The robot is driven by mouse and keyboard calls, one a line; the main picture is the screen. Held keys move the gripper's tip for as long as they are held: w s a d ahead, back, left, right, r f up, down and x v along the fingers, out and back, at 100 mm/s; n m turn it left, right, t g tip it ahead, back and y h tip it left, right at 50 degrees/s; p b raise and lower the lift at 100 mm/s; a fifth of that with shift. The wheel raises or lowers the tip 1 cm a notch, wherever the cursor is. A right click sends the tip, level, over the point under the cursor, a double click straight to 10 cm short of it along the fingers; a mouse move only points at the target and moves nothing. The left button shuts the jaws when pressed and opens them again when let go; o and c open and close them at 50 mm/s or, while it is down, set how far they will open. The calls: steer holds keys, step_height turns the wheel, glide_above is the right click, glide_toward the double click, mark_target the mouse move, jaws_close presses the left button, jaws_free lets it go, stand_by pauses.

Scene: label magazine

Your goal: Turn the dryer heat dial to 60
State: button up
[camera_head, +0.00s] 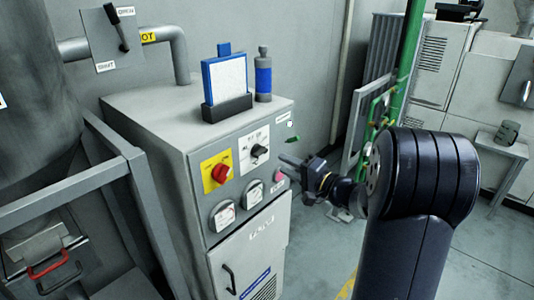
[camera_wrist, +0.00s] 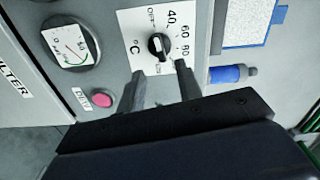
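The heat dial is a black knob (camera_wrist: 158,45) on a white plate (camera_wrist: 133,22) marked OFF, 40, 60, 80 and °C. In the head view the knob (camera_head: 260,151) sits on the upper front of the grey dryer cabinet (camera_head: 150,135). Its grip bar looks tilted in the wrist view; I cannot tell which mark it points to. My gripper (camera_wrist: 162,72) is open, with its two fingers apart and nothing between them. The fingertips are just below the knob in the wrist view. In the head view my gripper (camera_head: 288,161) is right of the dial, close to the panel.
A red knob on a yellow plate (camera_head: 207,176), two gauges (camera_head: 222,215) (camera_head: 253,191) and a pink button (camera_wrist: 102,100) share the panel. A blue-framed board (camera_head: 225,78) and blue bottle (camera_head: 263,78) stand on top. A grey rail frame (camera_head: 70,180) is at left.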

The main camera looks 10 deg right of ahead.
mark_target(263, 154)
steer(key=p+x, duration=0.2)
steer(key=x, duration=0.6)
steer(key=shift+s, duration=0.1)
steer(key=shift+c, duration=0.2)
jaws_close()
